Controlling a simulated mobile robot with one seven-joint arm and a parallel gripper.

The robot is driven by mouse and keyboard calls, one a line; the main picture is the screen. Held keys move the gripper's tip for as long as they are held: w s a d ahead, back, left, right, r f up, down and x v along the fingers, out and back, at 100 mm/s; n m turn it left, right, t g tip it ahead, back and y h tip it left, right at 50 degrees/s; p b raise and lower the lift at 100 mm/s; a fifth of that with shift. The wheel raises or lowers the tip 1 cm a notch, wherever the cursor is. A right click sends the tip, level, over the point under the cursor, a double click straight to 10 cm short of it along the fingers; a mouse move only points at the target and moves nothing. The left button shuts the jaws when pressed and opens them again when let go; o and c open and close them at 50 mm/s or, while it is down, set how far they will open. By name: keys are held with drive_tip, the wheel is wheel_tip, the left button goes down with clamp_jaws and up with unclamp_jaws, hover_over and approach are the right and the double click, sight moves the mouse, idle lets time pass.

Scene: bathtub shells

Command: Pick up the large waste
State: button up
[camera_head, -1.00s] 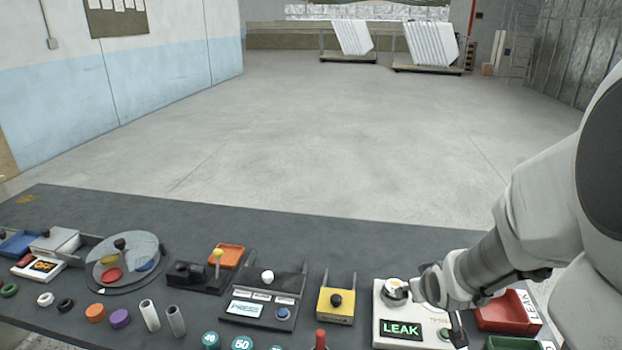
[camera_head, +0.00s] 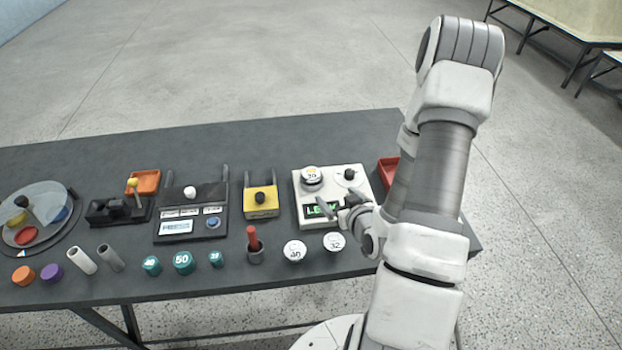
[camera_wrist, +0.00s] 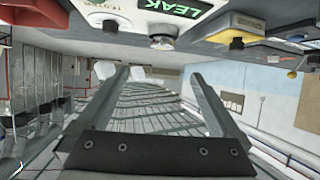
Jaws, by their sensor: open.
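Two white round caps stand at the front right of the grey table: one marked 40 (camera_head: 295,251) and a slightly smaller one marked 32 (camera_head: 335,242). Another white round piece with a yellow mark (camera_head: 311,177) sits on the white LEAK tester (camera_head: 300,212). I cannot tell for certain which is the large waste; the 40 cap looks larger than the 32 cap. My gripper (camera_head: 337,203) is open and appears empty by the tester's front edge, behind the caps.
Teal caps (camera_head: 182,263), a red peg in a dark holder (camera_head: 254,248) and grey tubes (camera_head: 110,257) line the front edge. A yellow block (camera_head: 261,200) and black fixture (camera_head: 193,225) stand behind. A red tray (camera_head: 388,171) is partly behind my arm.

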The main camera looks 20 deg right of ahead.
drive_tip(key=shift+f+b+x, duration=0.25)
drive_tip(key=shift+b+x, duration=1.05)
drive_tip(key=shift+b, duration=2.55)
drive_tip(key=b+x, duration=0.1)
drive_tip(key=b, duration=0.1)
drive_tip(key=shift+w+f+b, duration=0.2)
drive_tip(key=shift+w+b, duration=0.15)
drive_tip(key=shift+b, duration=0.05)
approach(313, 175)
drive_tip(key=x, duration=0.3)
drive_tip(key=shift+w+d+f, duration=0.15)
drive_tip(key=shift+d+f, duration=0.1)
drive_tip(key=shift+a+x, duration=0.15)
drive_tip(key=shift+x, duration=1.2)
drive_tip(key=shift+a+x, duration=0.2)
drive_tip(key=shift+x, duration=1.1)
drive_tip(key=shift+w+r, duration=0.1)
drive_tip(key=shift+r, duration=0.05)
drive_tip(key=shift+c, duration=0.3)
drive_tip(key=c, duration=1.5)
